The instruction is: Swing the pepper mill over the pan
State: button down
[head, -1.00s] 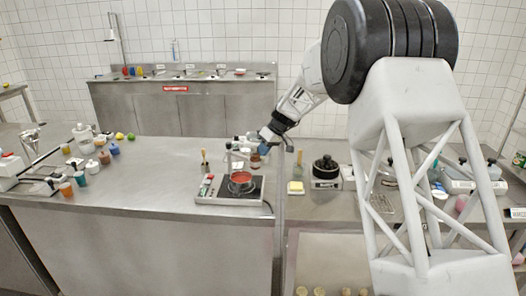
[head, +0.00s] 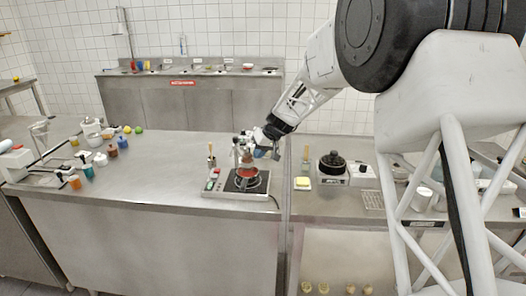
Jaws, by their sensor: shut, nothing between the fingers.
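The pan (head: 249,172) holds red sauce and sits on a black hotplate (head: 262,187) on the middle counter. A slim grey upright shape (head: 246,157) stands directly above or behind the pan in this view. It may be the pepper mill on its stand, but it is too small and crowded to tell. My gripper (head: 262,149) is just above and right of the pan, close to this shape. Its fingers are small here and look shut and empty. I cannot tell whether they touch the shape.
A wooden-handled tool in a holder (head: 211,157) stands left of the hotplate. Butter (head: 302,183) and a black pot (head: 332,163) are on the right counter. Cups and jars (head: 100,158) fill the left end. The counter between is clear.

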jog(key=shift+s+a, duration=0.3)
jog(key=shift+a, duration=0.05)
jog(key=shift+s+a, duration=0.1)
dwell(0.4)
jog(key=w+d+f+v, duration=0.1)
jog(key=d+v, duration=0.1)
jog(key=v, duration=1.1)
jog(key=shift+w, duration=0.25)
jog(key=shift+d+r, duration=0.1)
